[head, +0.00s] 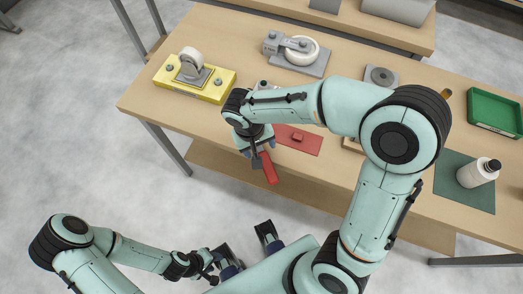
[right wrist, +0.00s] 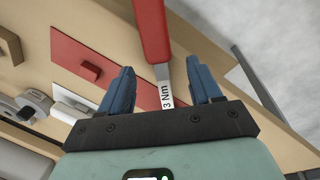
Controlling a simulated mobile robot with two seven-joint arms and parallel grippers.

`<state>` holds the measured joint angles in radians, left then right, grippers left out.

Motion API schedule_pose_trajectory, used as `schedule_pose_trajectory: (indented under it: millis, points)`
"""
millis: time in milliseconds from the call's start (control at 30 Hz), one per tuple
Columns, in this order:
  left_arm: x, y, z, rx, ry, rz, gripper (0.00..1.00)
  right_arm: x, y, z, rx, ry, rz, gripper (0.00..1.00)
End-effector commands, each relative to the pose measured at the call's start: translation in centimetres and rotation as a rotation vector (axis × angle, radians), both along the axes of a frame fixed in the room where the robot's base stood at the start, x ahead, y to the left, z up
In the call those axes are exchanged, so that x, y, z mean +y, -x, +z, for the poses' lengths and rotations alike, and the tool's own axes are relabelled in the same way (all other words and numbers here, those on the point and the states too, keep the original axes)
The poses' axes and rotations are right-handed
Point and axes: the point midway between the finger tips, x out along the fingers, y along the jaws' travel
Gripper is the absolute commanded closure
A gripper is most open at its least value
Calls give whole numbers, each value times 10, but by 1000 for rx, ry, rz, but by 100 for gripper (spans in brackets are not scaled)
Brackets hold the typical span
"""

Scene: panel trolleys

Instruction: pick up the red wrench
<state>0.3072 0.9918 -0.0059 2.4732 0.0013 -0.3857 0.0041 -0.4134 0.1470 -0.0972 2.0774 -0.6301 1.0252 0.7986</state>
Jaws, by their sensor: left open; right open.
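The red wrench has a red handle (head: 269,168) near the table's front edge. In the right wrist view its red handle (right wrist: 152,30) runs out of the top. Its metal shaft (right wrist: 164,82), with a "3 Nm" label, lies between the fingertips. My right gripper (head: 258,152) is over the wrench in the head view. In the right wrist view its two blue fingers (right wrist: 160,85) are apart, one on each side of the shaft, with gaps showing. The wrench's far end is hidden by the gripper. My left gripper (head: 214,262) is open, low, and away from the table.
A red mat (head: 312,144) with a small red block (head: 297,137) lies beside the wrench. A yellow caster block (head: 207,89), a grey caster plate (head: 313,67), a green tray (head: 494,112) and a white bottle (head: 478,173) stand on the wooden table (head: 150,99).

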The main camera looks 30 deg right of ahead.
Motion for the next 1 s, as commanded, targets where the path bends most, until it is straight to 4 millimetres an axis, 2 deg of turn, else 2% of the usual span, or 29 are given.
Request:
schedule_pose_trajectory:
  millis: [33, 133, 433, 600, 633, 1000]
  points:
    - [0, 0, -2, 0, 0, 0, 57, -2, 1, -9, 4, 1, 0, 36]
    - [0, 1, -3, 1, 0, 0, 57, -4, 1, -20, 3, 1, -1, 36]
    - [0, 1, -3, 1, 0, 0, 57, -4, 1, -23, 0, 0, 0, 36]
    - [0, 1, -3, 1, 0, 0, 57, -4, 1, -23, 0, 0, 0, 92]
    - [0, 1, -3, 1, 0, 0, 57, -4, 1, -23, 0, 0, 0, 100]
    - [0, 1, -2, 1, 0, 0, 57, -4, 0, -19, -3, -2, 0, 100]
